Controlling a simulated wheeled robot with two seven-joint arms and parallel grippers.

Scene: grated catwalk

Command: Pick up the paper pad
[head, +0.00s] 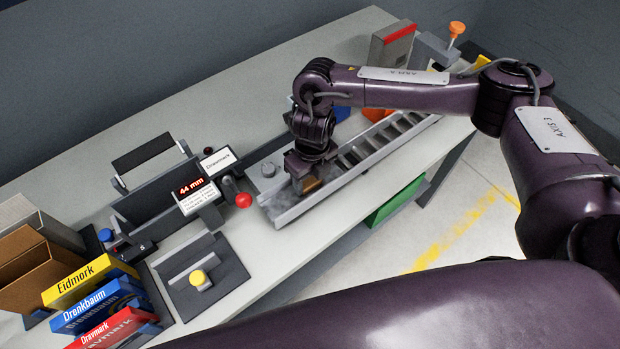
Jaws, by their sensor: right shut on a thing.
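My right gripper (304,180) points down over the grey metal channel at the middle of the workbench. It is shut on a small brown block-like thing (311,185), mostly hidden by the fingers. I cannot tell from this view whether this is the paper pad, and no other thing is clearly a paper pad. I cannot tell whether the held thing touches the channel floor. My left gripper is not in view.
The grey channel (284,217) has a slatted roller section (385,139) behind. Left of it stands a black device with a red display (191,186) and red knob (243,200). Stacked yellow (90,280), blue and red boxes fill the left front. The bench's back left is clear.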

